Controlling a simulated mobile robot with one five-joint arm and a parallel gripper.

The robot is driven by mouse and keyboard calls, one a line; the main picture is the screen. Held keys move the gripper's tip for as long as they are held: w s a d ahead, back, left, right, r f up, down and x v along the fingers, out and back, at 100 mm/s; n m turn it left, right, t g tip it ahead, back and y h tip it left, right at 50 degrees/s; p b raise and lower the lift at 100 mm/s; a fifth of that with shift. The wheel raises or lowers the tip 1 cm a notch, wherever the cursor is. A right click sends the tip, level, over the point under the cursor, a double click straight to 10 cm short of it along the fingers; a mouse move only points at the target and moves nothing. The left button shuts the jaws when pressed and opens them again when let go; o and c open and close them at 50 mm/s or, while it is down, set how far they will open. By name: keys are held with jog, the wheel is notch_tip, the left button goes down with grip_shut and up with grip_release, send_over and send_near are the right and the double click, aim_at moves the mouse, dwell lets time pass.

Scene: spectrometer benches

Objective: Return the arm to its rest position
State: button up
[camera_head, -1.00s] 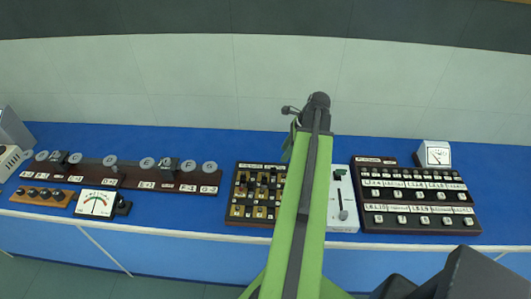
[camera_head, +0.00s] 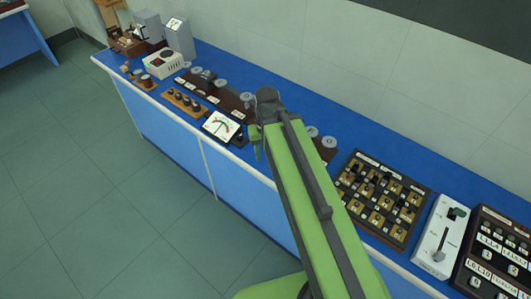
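My green and grey arm (camera_head: 311,185) reaches up from the lower right of the view toward the bench, its far end raised in front of the bench's middle. My gripper (camera_head: 256,143) is at that far end, seen small and partly hidden by the arm's grey joint. I cannot tell whether its fingers are open or shut, or whether anything is between them.
A blue bench (camera_head: 263,95) runs diagonally along the wall. On it are a meter (camera_head: 221,126), a brown switch board (camera_head: 381,196), a white lever box (camera_head: 441,236) and a black labelled panel (camera_head: 493,258). Green floor (camera_head: 90,180) is clear at left.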

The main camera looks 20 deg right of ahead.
notch_tip(320, 180, down, 5)
jog(key=b, duration=0.4)
jog(key=shift+a+r+b, duration=0.15)
jog(key=shift+r+b, duration=0.05)
jog(key=shift+b, duration=0.1)
jog(key=shift+c, duration=0.2)
jog(key=shift+s, duration=0.1)
jog(key=shift+c, duration=0.5)
